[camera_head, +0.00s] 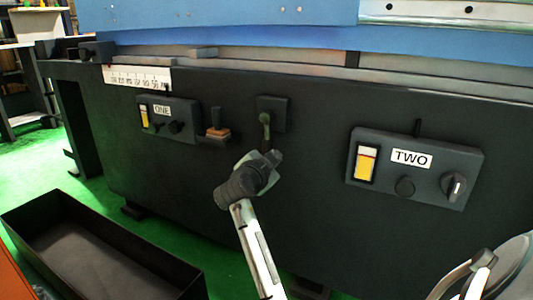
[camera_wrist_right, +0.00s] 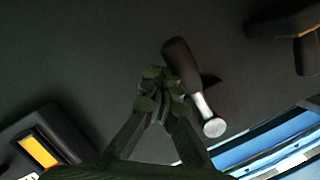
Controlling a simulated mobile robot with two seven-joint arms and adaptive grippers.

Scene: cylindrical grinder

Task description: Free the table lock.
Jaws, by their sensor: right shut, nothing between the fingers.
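A small lever (camera_head: 265,120), which I take for the table lock, is on a dark square plate on the front of the machine, between panels ONE and TWO. Its lower part is hidden by my right gripper (camera_head: 274,157). In the right wrist view the lever (camera_wrist_right: 178,60) has a dark handle and a bright metal end. My right gripper (camera_wrist_right: 158,85) is shut and empty, its fingertips close beside the dark handle. I cannot tell whether they touch it. My left gripper is not in view.
Panel ONE (camera_head: 167,120) and an orange-based stick (camera_head: 217,133) are left of the lever. Panel TWO (camera_head: 415,166) is right of it. A round, light part with a handle (camera_head: 508,272) stands at lower right. A dark open bin (camera_head: 150,255) is on the green floor.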

